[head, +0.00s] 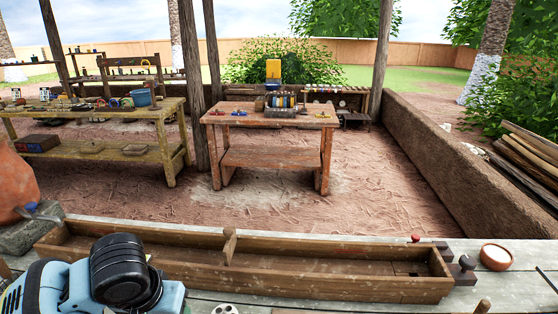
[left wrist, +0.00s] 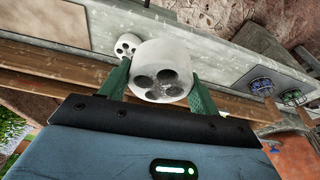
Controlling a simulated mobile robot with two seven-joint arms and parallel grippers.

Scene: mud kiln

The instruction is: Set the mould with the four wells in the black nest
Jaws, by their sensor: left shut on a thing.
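My left gripper (left wrist: 160,77) has green fingers shut on the sides of a white round mould (left wrist: 165,53) with several dark wells in its face. In the head view my left arm comes in at the lower left and its fingers are hidden. A second white mould with holes (left wrist: 127,45) stands just beyond in the left wrist view; a white holed piece also shows at the head view's bottom edge (head: 224,309). Two small dark round holders, one blue-marked (left wrist: 262,86) and one green-marked (left wrist: 292,97), stand to the right. I cannot make out a black nest for certain. My right gripper is not in view.
A long wooden trough (head: 330,282) lies along the near bench. Other tables (head: 268,118) stand farther off.

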